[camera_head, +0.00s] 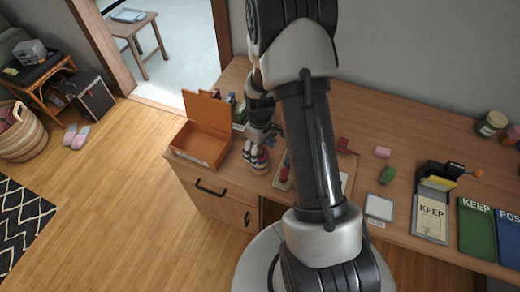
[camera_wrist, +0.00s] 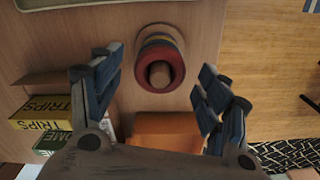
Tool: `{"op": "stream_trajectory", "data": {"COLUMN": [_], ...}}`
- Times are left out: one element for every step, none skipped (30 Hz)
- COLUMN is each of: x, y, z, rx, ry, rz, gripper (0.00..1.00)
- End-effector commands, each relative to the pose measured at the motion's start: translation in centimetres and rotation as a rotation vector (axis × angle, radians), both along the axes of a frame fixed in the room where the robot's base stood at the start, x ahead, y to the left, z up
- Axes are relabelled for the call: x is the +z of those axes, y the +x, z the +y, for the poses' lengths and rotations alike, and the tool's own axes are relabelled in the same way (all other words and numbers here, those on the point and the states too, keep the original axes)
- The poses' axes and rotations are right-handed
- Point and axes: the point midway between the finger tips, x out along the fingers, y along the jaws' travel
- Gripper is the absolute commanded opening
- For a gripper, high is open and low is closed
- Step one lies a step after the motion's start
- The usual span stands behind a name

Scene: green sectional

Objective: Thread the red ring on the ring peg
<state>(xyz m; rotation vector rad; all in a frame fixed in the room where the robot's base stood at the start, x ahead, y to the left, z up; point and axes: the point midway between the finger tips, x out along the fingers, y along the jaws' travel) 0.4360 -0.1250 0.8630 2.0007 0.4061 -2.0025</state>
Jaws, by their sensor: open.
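In the head view the ring stack (camera_head: 255,160) stands on the desk just right of the orange box. My gripper (camera_wrist: 155,68) is open, its blue-grey fingers to either side of the stack and apart from it. In the head view my gripper (camera_head: 261,135) hangs above the stack, partly hidden by my arm.
The open orange box (camera_head: 200,145) stands close on the left; its lid is raised. Labelled boxes (camera_wrist: 40,112) lie beyond it in the wrist view. A tray (camera_head: 283,173) is right of the stack. The desk's front edge is near.

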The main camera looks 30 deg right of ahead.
Motion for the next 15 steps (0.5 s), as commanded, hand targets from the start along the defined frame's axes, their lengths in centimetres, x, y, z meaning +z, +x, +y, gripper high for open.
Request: {"op": "stream_trajectory", "data": {"x": [0.7, 1.2, 1.9, 2.5, 3.2, 4.1, 4.8, 5.4, 6.3, 6.9, 7.5, 8.3, 8.8, 9.3, 9.8], "y": [0.1, 0.2, 0.2, 0.2, 0.2, 0.2, 0.2, 0.2, 0.2, 0.1, 0.1, 0.1, 0.1, 0.1, 0.1], "z": [0.0, -0.1, 0.0, -0.1, -0.1, -0.1, 0.0, -0.1, 0.0, 0.0, 0.0, 0.0, 0.0, 0.0, 0.0], "rx": [0.0, 0.0, 0.0, 0.0, 0.0, 0.0, 0.0, 0.0, 0.0, 0.0, 0.0, 0.0, 0.0, 0.0, 0.0], "ry": [-0.002, -0.002, -0.002, -0.002, -0.002, -0.002, -0.002, -0.002, -0.002, -0.002, -0.002, -0.002, -0.002, -0.002, -0.002], "rz": [-0.004, -0.005, -0.006, -0.006, -0.007, -0.007, -0.007, -0.007, -0.007, -0.006, -0.007, -0.006, -0.006, -0.005, -0.005], "gripper": [0.69, 0.69, 0.69, 0.69, 0.69, 0.69, 0.69, 0.69, 0.69, 0.69, 0.69, 0.69, 0.69, 0.69, 0.69]}}
